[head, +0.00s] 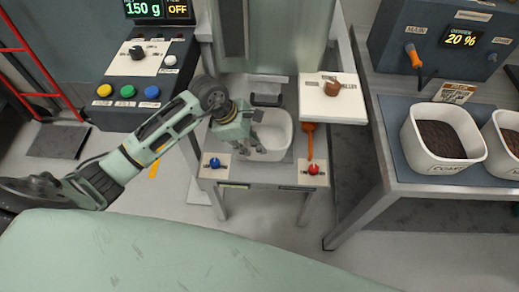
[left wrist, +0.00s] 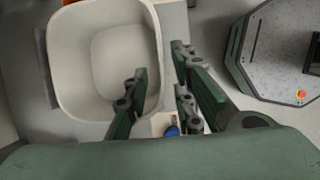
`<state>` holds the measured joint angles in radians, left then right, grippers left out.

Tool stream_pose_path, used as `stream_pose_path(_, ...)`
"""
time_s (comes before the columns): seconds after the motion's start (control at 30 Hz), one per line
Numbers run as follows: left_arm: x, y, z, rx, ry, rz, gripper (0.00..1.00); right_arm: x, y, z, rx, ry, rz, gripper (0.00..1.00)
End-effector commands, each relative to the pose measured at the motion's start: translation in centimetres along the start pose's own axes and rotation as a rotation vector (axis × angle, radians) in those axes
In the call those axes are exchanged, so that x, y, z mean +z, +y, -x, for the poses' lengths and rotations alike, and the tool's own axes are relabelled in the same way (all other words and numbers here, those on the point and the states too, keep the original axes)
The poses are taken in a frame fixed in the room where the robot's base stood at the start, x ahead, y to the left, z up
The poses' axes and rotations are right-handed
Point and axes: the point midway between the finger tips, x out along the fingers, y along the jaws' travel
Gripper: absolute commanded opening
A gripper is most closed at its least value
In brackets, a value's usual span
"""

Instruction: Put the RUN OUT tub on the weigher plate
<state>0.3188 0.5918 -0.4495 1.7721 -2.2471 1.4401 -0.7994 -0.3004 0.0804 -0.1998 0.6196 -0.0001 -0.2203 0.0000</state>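An empty white tub (head: 275,132) stands under the chute on the grey stand in the head view. It fills the upper left of the left wrist view (left wrist: 112,48). No label shows on it, so I cannot tell whether it is the RUN OUT tub. My left gripper (head: 254,146) is at the tub's left side. In the left wrist view my left gripper (left wrist: 159,62) is open, with one finger over the tub's inside and the other outside its wall. Contact is unclear. I cannot make out the weigher plate for certain. My right gripper is out of view.
A bench on the right holds a white tub of dark grains (head: 440,160) and another beside it (head: 496,165). A blue knob (head: 214,163) and a red knob (head: 313,169) flank the stand's front. A panel (head: 150,60) with buttons stands left, below a display reading 150 g.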

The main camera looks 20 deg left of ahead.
Motion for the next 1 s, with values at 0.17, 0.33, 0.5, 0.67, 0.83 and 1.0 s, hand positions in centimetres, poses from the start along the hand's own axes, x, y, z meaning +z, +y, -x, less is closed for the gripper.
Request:
stream_pose_path(0.17,-0.1,0.1,3.2,0.003,0.001,-0.002,0.23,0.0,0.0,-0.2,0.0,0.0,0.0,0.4)
stream_pose_path(0.33,0.0,0.0,4.7,0.001,0.0,-0.001,0.23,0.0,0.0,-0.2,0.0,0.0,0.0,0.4)
stream_pose_path(0.5,0.0,0.0,5.0,0.0,0.0,0.0,0.23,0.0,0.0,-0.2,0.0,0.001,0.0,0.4)
stream_pose_path(0.67,0.0,0.0,5.0,0.0,0.0,0.0,0.23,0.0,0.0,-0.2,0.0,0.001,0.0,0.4)
stream_pose_path(0.83,0.0,0.0,5.0,0.0,0.0,0.0,0.23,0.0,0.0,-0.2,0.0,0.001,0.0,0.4)
stream_pose_path(1.0,0.0,0.0,5.0,-0.001,0.0,0.0,0.23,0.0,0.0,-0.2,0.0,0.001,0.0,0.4)
